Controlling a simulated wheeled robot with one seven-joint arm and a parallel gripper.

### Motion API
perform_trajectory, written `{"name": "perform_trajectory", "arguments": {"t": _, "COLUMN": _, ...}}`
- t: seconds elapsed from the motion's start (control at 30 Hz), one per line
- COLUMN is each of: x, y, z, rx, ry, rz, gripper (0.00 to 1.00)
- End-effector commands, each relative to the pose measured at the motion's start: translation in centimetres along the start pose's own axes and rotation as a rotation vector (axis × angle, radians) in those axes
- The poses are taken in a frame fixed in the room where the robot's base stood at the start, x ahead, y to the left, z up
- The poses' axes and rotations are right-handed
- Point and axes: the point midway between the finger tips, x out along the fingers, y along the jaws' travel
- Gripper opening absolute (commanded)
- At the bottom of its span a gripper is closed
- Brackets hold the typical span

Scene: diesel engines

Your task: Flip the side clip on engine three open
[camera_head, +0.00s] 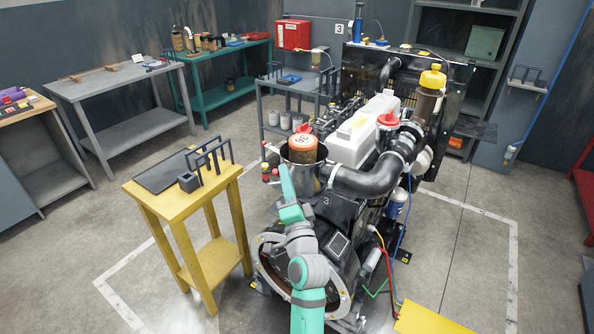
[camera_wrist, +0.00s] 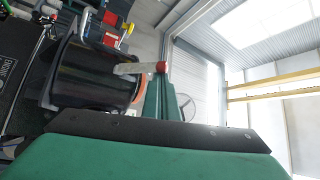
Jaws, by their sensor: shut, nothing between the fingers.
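Engine three (camera_head: 350,215) stands in the middle, with a "3" on its dark body. A dark canister (camera_head: 318,178) at its near left end holds an orange filter (camera_head: 303,149) in its open top. In the wrist view the canister (camera_wrist: 90,75) lies sideways. The side clip (camera_wrist: 130,69) shows there as a pale metal lever with a red knob, reaching out past the canister rim. My gripper (camera_head: 286,172) is raised at the canister's left side. It is shut and empty. In the wrist view its green finger (camera_wrist: 153,103) is close to the knob; contact cannot be told.
A yellow stand (camera_head: 205,178) with a dark panel and a small rack is left of the engine. A grey cart (camera_head: 290,88) is behind. Hoses and coloured cables (camera_head: 380,245) run along the engine's right. Floor between the stand and the grey bench (camera_head: 130,85) is clear.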

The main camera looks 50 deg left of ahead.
Motion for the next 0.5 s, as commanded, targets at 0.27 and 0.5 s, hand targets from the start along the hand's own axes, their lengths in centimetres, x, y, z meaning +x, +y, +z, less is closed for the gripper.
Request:
{"name": "perform_trajectory", "arguments": {"t": 0.27, "x": -1.2, "y": 1.0, "z": 1.2, "rx": 0.001, "ry": 0.000, "rz": 0.002, "gripper": 0.00}}
{"name": "perform_trajectory", "arguments": {"t": 0.5, "x": -1.2, "y": 0.9, "z": 1.2, "rx": 0.000, "ry": 0.000, "rz": 0.000, "gripper": 0.00}}
